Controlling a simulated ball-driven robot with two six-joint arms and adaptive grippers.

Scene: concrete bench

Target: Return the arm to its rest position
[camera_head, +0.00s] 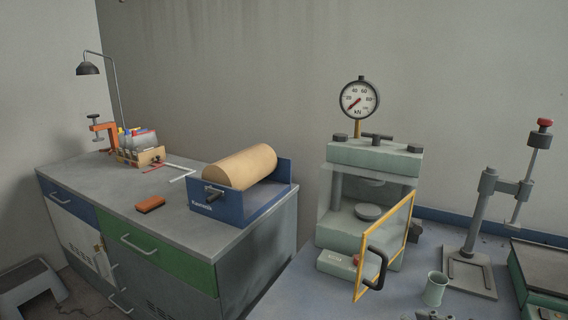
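A light green press (372,155) with a round dial gauge (360,99) stands on the blue-grey bench (300,290). Its yellow-framed clear door (384,247) with a black handle stands swung open toward the front.
A tan cylinder (240,167) lies in a blue cradle (232,208) on the grey cabinet (95,185). A red-brown block (150,204) lies nearby. A grey lever stand (478,222) and a pale cup (435,288) stand right of the press. A step stool (30,283) is at lower left.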

